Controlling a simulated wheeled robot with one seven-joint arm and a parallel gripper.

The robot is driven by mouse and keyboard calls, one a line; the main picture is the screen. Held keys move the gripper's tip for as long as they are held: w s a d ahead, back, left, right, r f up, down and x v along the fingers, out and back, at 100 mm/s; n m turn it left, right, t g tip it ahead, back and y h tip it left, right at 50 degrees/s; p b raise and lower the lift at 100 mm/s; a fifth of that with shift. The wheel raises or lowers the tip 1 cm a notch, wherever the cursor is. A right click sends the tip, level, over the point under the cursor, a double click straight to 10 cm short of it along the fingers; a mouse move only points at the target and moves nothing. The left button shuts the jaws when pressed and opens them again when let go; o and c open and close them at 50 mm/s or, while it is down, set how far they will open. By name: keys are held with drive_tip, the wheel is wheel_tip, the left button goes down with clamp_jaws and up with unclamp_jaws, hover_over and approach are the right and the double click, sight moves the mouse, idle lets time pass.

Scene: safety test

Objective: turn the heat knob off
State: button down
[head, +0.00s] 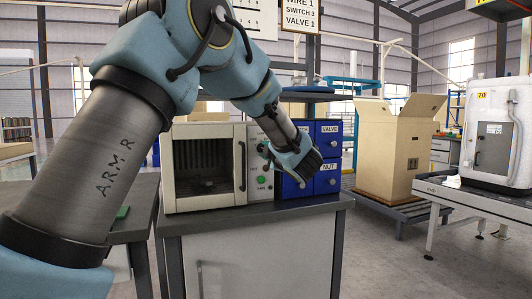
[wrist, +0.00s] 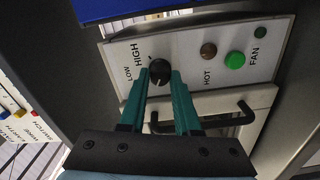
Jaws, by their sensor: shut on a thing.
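The black heat knob (wrist: 160,69) is on the light control panel (wrist: 205,58) in the wrist view, beside the words LOW and HIGH. My gripper (wrist: 160,77) has its two teal fingers on either side of the knob, shut on it. The knob's pointer direction is too small to tell. In the head view the oven (head: 168,168) stands on a grey cabinet, with its panel (head: 254,188) right of the glass door. My gripper (head: 268,151) reaches that panel from the right, and the knob is hidden there.
On the panel are a green button (wrist: 235,60), a brown HOT light (wrist: 208,50) and a dark FAN light (wrist: 260,32). A black door handle (wrist: 215,121) lies below. Blue drawers (head: 328,181) stand right of the oven. A cardboard box (head: 390,150) is further right.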

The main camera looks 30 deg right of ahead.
drive_tip(key=c, duration=0.6)
unclamp_jaws()
drive_tip(key=s, duration=0.3)
drive_tip(key=s+a, duration=0.1)
drive_tip(key=s, duration=0.3)
drive_tip(key=s+b, duration=0.1)
drive_tip(key=s, duration=0.2)
drive_tip(key=shift+s+a, duration=0.15)
drive_tip(key=shift+s, duration=0.25)
